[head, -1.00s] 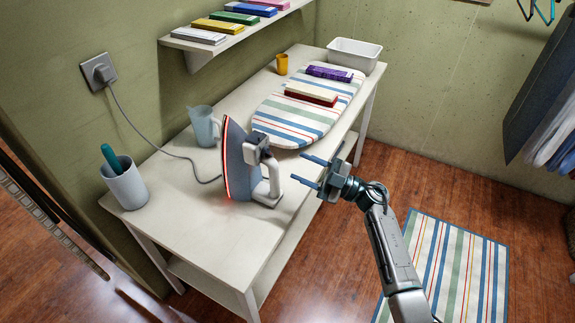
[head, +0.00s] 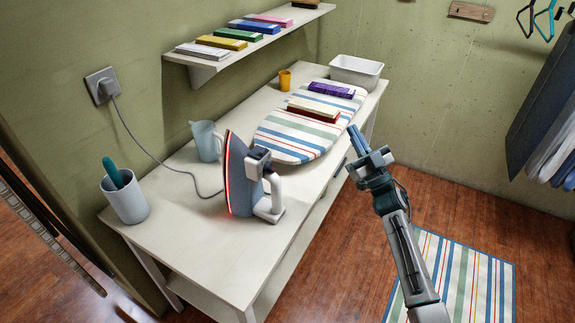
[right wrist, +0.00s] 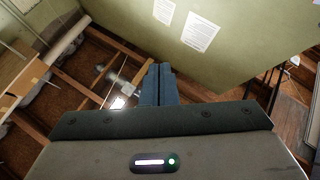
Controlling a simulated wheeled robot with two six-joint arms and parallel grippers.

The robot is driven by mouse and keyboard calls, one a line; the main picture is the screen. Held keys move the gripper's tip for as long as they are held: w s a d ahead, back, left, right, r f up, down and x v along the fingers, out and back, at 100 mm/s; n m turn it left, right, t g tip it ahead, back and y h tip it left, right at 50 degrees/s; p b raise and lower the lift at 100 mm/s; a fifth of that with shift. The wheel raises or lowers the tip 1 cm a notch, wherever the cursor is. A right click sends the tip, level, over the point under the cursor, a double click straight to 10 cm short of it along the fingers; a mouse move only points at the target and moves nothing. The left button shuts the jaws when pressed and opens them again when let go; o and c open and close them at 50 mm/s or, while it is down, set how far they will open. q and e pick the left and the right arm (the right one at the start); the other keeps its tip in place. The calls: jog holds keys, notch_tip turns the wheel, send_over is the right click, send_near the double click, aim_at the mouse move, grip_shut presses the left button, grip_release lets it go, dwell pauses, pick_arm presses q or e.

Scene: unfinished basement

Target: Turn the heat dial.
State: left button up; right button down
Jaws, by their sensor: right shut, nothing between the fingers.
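The iron (head: 240,178) stands upright on its heel on the white table, with its soleplate edge glowing red on the left and its handle toward the right. A grey block (head: 258,160) sits on the iron's upper body; I cannot tell for sure that it is the heat dial. My right gripper (head: 353,132) is shut and empty, in the air by the table's right edge, right of the iron and apart from it. The right wrist view shows its fingers together (right wrist: 158,82), with no iron in sight. My left gripper is not in view.
A striped ironing board (head: 300,150) with books lies behind the iron. A jug (head: 206,142) and a cup with a teal handle (head: 125,198) stand left. The cord runs to a wall socket (head: 103,86). The table front (head: 215,255) is clear.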

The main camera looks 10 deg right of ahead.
aim_at(270, 168)
jog(key=w+d+m+h, duration=0.5)
jog(key=d+m+h, duration=0.2)
jog(key=m+h, duration=0.45)
notch_tip(270, 168, down, 4)
jog(key=w+a+m+g+y, duration=0.2)
jog(key=g+y, duration=0.1)
jog(key=g, duration=0.2)
jog(key=s+a+r+n+g+y, duration=0.3)
jog(key=s+a+n+g+y, duration=0.5)
jog(key=s+a+g+y, duration=0.35)
jog(key=shift+t, duration=0.45)
jog(key=p+x, duration=0.1)
jog(key=x, duration=0.3)
jog(key=s+p+x, duration=0.1)
jog(key=p+x, duration=0.1)
jog(key=x, duration=0.2)
jog(key=s+a+p+x, duration=0.1)
jog(key=p+x, duration=0.1)
jog(key=x, duration=0.2)
jog(key=shift+s+a+f, duration=0.1)
jog(key=shift+s+f, duration=0.05)
jog(key=shift+f, duration=0.2)
jog(key=shift+s+a+f, duration=0.2)
jog(key=shift+s+f, duration=0.25)
